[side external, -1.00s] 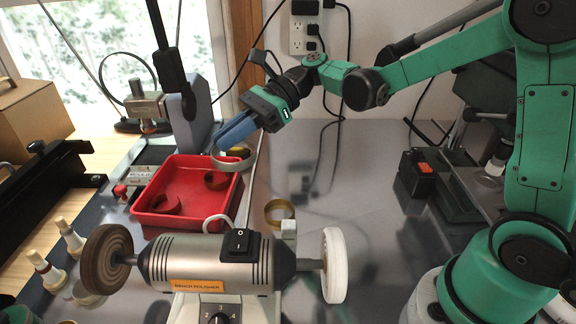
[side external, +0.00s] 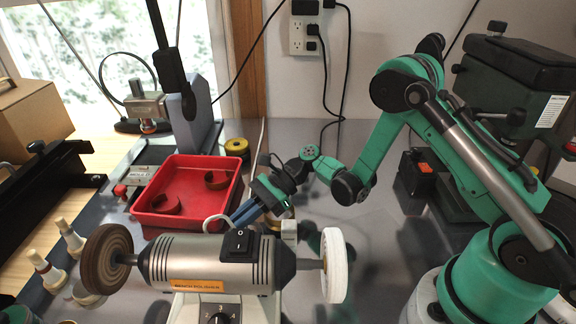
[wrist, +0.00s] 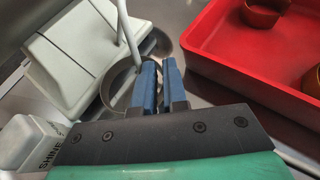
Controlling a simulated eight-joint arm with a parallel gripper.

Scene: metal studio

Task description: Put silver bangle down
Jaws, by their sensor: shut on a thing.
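The silver bangle (wrist: 165,43) shows in the wrist view as a grey metal ring at the blue fingertips, partly hidden by them. My gripper (wrist: 160,72) is shut on its rim. In the side view my gripper (side external: 236,216) points down to the left, low behind the bench polisher, right of the red tray.
The red tray (side external: 146,219) holds two copper-coloured rings (side external: 216,180). The bench polisher (side external: 205,263) stands in front of my gripper. A yellow roll (side external: 236,147) stands behind the tray.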

